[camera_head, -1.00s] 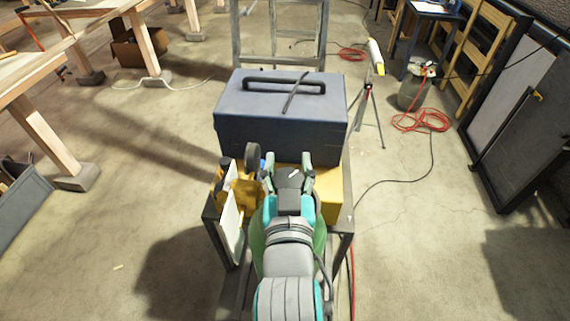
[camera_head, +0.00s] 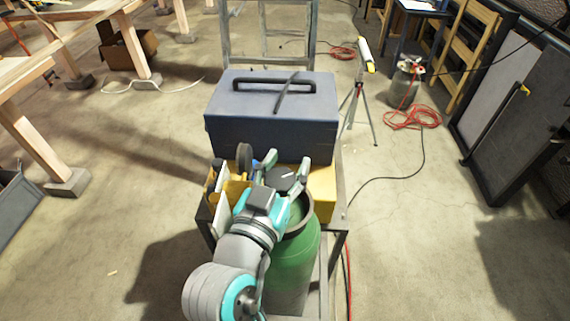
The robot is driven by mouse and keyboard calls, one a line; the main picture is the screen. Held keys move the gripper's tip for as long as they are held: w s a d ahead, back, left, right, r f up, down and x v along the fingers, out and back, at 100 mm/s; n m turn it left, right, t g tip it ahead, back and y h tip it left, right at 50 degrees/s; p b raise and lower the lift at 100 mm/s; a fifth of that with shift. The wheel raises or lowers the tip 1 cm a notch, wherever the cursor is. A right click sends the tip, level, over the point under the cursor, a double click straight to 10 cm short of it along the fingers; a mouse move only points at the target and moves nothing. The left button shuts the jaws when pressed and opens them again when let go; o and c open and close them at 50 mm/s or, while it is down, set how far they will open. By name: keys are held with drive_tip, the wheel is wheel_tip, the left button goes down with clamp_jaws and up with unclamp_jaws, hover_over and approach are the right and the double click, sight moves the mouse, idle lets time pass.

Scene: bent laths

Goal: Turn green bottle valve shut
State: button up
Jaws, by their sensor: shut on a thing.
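The green bottle (camera_head: 295,255) stands upright in front of the small metal table, with a dark collar around its top. My arm reaches over its left side from the lower left. My gripper (camera_head: 284,170) is above the bottle top, its two pale green fingers on either side of a dark valve knob (camera_head: 287,177) with a white mark. It is shut on this knob. The fingers and wrist hide much of the knob, and the valve stem below is hidden.
A dark blue toolbox (camera_head: 272,115) stands close behind my gripper. A black wheel (camera_head: 244,157) and yellow items sit just left of the fingers, and a yellow box (camera_head: 322,190) is to the right. A tripod (camera_head: 360,100) stands farther back. Open floor lies right.

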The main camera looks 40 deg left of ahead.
drive_tip(key=shift+f, duration=0.15)
drive_tip(key=o, duration=0.9)
wheel_tip(320, 180, up, 10)
drive_tip(key=shift+r, duration=0.1)
